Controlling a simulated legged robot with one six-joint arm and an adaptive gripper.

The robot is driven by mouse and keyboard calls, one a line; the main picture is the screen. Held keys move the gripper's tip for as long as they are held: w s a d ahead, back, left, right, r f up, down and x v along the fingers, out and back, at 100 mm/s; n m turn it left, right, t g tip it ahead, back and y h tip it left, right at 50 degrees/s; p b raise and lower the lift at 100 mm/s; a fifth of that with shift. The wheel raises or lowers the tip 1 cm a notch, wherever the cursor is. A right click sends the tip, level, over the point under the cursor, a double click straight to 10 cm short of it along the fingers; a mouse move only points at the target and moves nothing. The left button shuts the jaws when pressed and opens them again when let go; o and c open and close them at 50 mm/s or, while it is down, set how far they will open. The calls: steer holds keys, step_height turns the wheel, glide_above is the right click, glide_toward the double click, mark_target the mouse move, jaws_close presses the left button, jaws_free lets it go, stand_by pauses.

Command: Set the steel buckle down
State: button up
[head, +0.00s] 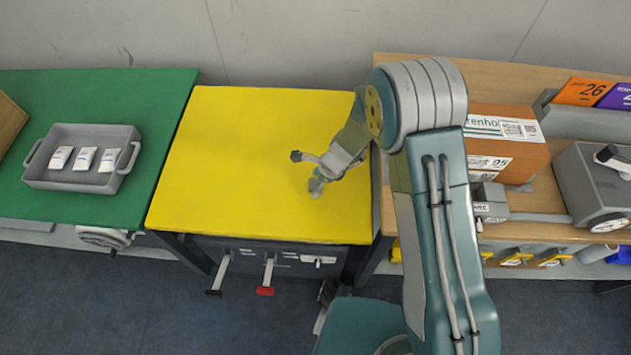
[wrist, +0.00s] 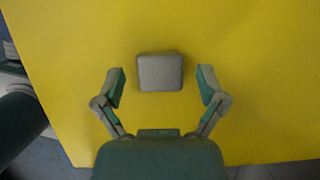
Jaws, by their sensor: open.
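A small grey square piece with rounded corners, which looks like the steel buckle (wrist: 160,72), shows against the yellow tabletop in the wrist view. It sits between the two spread fingers of my gripper (wrist: 162,84), with a gap on each side. In the head view my gripper (head: 306,171) is open over the right part of the yellow table (head: 235,150). I cannot make out the buckle in the head view. Whether it lies flat on the tabletop is hard to tell from the wrist view alone.
The rest of the yellow table is bare. To the left, a green table (head: 150,100) holds a grey tray (head: 75,182) with white packets. To the right, a wooden bench (head: 490,82) carries a cardboard box (head: 530,158) and a grey device (head: 595,185).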

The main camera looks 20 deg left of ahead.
steer(key=v, duration=1.2)
steer(key=shift+r, duration=0.1)
steer(key=shift+s, duration=0.15)
